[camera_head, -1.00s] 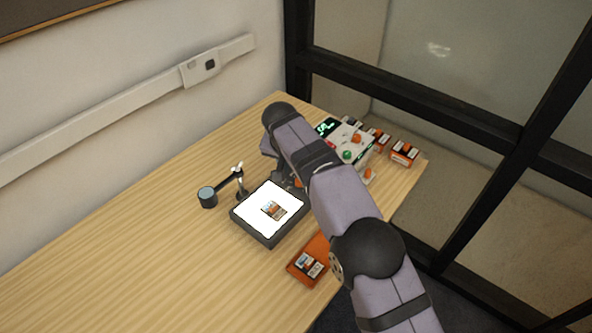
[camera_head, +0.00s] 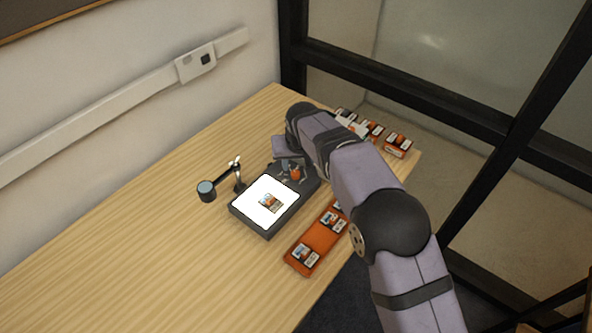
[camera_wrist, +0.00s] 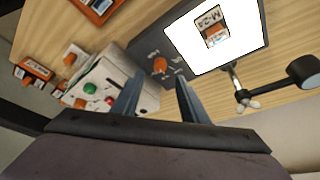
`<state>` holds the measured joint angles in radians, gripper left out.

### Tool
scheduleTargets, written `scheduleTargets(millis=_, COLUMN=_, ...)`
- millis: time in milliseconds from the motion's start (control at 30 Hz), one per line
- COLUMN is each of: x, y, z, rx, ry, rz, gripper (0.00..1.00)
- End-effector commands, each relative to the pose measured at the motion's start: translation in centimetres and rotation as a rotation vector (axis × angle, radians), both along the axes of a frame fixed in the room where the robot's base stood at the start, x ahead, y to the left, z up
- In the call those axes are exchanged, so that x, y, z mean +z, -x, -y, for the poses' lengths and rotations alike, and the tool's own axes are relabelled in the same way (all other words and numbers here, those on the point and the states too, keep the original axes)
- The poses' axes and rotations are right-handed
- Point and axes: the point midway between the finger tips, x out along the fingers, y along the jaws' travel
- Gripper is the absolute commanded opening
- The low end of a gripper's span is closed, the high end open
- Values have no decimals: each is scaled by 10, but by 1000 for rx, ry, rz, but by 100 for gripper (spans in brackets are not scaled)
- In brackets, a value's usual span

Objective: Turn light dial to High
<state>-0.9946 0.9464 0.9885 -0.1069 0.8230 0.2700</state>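The light dial (camera_head: 295,174) is an orange knob on the dark control strip of the light box. It also shows in the wrist view (camera_wrist: 159,64) with small white marks around it, too small to read. The light box (camera_head: 263,231) has a brightly lit white panel with a small slide (camera_head: 270,203) lying on it. My gripper (camera_wrist: 157,88) is open and empty. In the wrist view the dial lies just beyond the fingertips, between their lines, and I see no contact. In the head view my arm hides most of the gripper.
A white control box (camera_wrist: 110,84) with green, red and orange knobs stands beside the light box. A jointed stand with a round head (camera_head: 207,191) is left of it. An orange tray (camera_head: 318,238) with slides lies near the table edge. The left table is clear.

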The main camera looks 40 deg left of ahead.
Motion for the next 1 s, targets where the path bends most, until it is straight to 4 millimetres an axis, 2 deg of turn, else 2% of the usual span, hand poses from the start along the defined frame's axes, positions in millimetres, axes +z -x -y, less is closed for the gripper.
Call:
scheduleTargets(millis=267, x=-6, y=-2, z=-2, rx=5, ry=4, rz=1, gripper=40)
scheduleTargets(millis=700, x=-49, y=-14, z=-14, rx=4, ry=3, rz=1, gripper=40)
scheduleTargets(millis=1000, x=-65, y=-19, z=-19, rx=3, ry=2, rz=1, gripper=40)
